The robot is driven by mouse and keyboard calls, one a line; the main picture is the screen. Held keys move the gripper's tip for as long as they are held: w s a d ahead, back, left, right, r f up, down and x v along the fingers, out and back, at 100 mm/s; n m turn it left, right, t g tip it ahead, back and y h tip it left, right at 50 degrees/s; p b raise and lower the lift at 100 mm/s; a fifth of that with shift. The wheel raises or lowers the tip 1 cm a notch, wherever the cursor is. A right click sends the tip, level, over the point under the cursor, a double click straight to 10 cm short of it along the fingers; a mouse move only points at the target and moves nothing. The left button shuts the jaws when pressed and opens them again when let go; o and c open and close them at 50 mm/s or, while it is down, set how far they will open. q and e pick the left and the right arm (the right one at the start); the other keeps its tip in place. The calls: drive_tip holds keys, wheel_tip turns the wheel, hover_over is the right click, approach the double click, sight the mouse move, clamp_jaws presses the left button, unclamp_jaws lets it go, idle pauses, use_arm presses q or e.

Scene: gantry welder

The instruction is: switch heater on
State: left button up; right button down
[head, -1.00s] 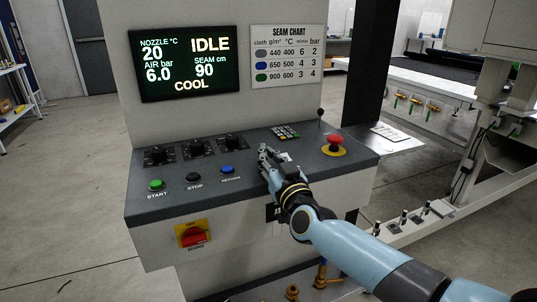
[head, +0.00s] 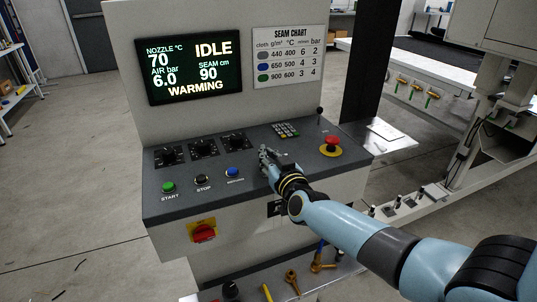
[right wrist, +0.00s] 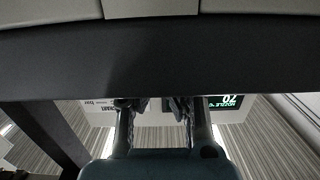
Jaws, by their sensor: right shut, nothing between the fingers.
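The control console (head: 330,178) carries a screen (head: 196,70) that reads IDLE, nozzle 70 °C, air 6.0 bar, seam 90 cm and WARMING. My right gripper (head: 267,156) is shut and empty over the console top, right of the blue return button (head: 232,172). In the right wrist view my right gripper (right wrist: 157,106) shows its two fingers with nothing between them, and the screen (right wrist: 228,102) appears upside down. No heater switch can be read clearly. A dark plate (head: 274,209) with a pale mark on the front face is partly hidden by my right wrist. My left gripper is out of view.
Three black knobs (head: 204,147), a green start button (head: 168,187), a black stop button (head: 202,180), a keypad (head: 286,129) and a red emergency button (head: 331,143) sit on the console. A red mains switch (head: 204,233) is on its front. Brass-coloured tools (head: 292,281) lie below.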

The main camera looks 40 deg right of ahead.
wheel_tip(320, 180, up, 4)
drive_tip(key=p, duration=0.3)
drive_tip(key=shift+r, duration=0.1)
drive_tip(key=p+v, duration=0.1)
drive_tip(key=v, duration=0.9)
drive_tip(key=shift+r+p, duration=0.25)
drive_tip(key=shift+p, duration=0.1)
drive_tip(key=shift+s, duration=0.1)
drive_tip(key=shift+a, duration=0.1)
